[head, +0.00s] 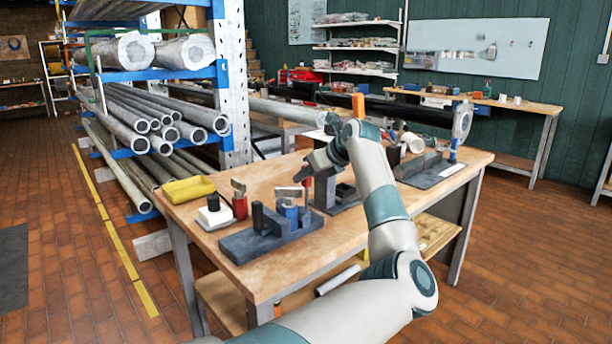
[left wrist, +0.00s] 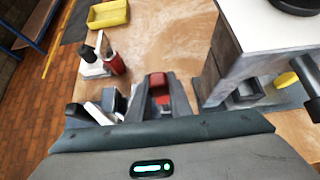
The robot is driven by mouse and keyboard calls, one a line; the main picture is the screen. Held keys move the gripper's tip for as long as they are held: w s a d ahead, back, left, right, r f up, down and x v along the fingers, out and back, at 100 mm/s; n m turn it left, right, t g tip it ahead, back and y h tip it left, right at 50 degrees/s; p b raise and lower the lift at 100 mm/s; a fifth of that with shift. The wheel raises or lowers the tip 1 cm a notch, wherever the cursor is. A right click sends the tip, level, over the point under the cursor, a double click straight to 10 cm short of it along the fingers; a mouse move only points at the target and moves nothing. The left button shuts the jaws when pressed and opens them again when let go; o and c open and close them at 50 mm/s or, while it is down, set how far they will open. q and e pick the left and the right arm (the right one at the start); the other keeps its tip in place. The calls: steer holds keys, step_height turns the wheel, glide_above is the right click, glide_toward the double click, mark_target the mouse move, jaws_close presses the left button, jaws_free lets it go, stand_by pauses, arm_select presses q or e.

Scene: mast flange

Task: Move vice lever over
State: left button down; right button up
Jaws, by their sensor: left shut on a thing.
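My left gripper (head: 304,176) reaches over the workbench and points down to the left. It is shut on a red-ended piece, likely the vice lever (left wrist: 158,84), which shows between the grey fingers in the left wrist view. In the head view, red shows just below the fingertips (head: 307,189). A dark grey vice-like block (head: 326,190) stands right beside the gripper; its tall side also shows in the left wrist view (left wrist: 222,62). My forearm and hand hide part of the bench behind. My right gripper is in neither view.
A dark clamp base (head: 258,240) with a blue cylinder stands at the bench's front left. A red bottle (head: 239,203), a white block (head: 213,212) and a yellow tray (head: 188,190) are near the left edge. Another dark fixture (head: 425,172) stands at right. A pipe rack is behind left.

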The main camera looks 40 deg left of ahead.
arm_select(q)
steer(key=c, duration=1.8)
jaws_free()
steer(key=shift+r, duration=0.1)
steer(key=shift+o, duration=1.1)
steer(key=shift+a, duration=0.1)
arm_select(e)
steer(key=shift+w, duration=0.1)
